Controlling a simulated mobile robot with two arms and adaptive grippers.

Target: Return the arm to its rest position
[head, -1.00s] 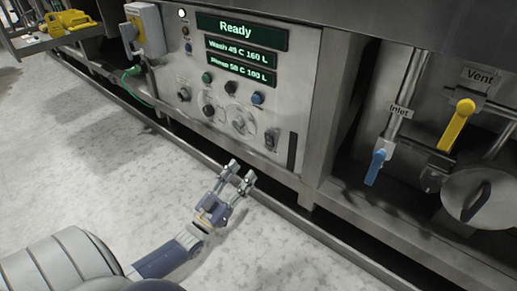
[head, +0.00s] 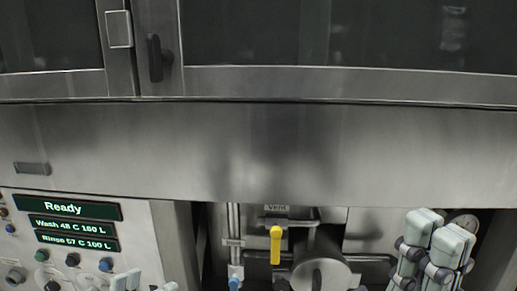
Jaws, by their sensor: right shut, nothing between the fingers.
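My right gripper (head: 438,230) stands upright at the lower right, in front of the washer's pipework. Its two pale finger pads are close together, shut and empty. The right arm below it is cut off by the bottom edge. Pale tips of my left gripper (head: 127,280) just show at the bottom edge, in front of the lower right of the control panel. The rest of the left gripper is out of view, so I cannot tell its opening.
The control panel (head: 142,225) at lower left reads "Ready". A yellow vent handle (head: 276,245), a blue inlet handle (head: 235,284) and a round metal cover (head: 322,273) sit in the recess. A dark door handle (head: 154,58) is above.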

